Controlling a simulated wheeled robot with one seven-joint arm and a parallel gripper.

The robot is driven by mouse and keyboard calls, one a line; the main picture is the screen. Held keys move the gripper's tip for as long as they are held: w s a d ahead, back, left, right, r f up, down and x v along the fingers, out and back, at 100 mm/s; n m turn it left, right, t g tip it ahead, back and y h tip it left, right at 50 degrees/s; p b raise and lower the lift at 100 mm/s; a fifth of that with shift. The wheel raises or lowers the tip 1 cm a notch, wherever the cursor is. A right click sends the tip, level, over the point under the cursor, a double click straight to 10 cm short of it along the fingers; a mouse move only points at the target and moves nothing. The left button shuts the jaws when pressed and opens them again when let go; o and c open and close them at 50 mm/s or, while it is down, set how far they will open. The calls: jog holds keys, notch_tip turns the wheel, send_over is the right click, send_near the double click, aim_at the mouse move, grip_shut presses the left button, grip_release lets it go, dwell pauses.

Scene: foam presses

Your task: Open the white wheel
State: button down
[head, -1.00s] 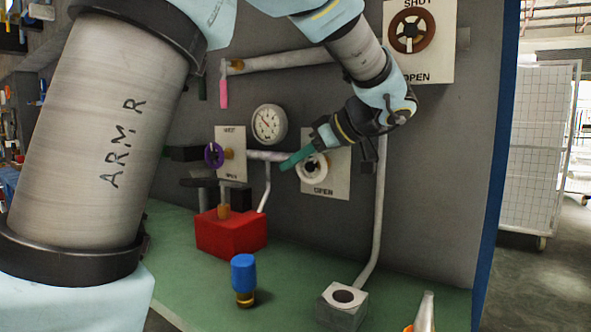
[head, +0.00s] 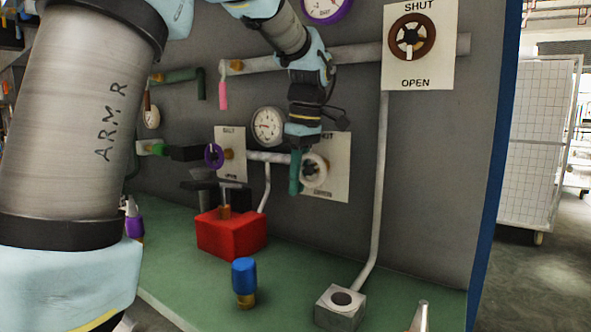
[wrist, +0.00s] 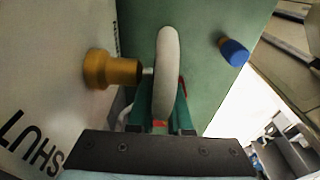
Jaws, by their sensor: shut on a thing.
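The white wheel (head: 317,171) is on a white panel on the grey wall, at the middle of the head view. My gripper (head: 295,186) points down at its left side, with green fingers. In the wrist view the wheel's rim (wrist: 167,70) shows edge-on between the two green fingers, and my gripper (wrist: 160,118) is shut on it. A brass stem (wrist: 112,70) joins the wheel to the panel (wrist: 45,90), which bears the word SHUT. My wrist hides the top of the panel in the head view. I cannot tell how far the wheel is turned.
A purple wheel (head: 214,156) and a round gauge (head: 268,127) are close to the left. A brown wheel (head: 412,37) is above right. Pipes run along the wall. On the green bench stand a red block (head: 232,235), a blue-topped piece (head: 244,276) and a grey block (head: 340,307).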

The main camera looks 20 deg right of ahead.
jog(key=shift+s+d+f+g+h+p, duration=0.1)
jog(key=shift+f+g+h+p, duration=0.1)
jog(key=shift+g+h+p, duration=0.35)
jog(key=c, duration=0.8)
grip_release()
jog(key=shift+c, duration=0.2)
notch_tip(320, 180, up, 11)
jog(key=shift+f, duration=0.15)
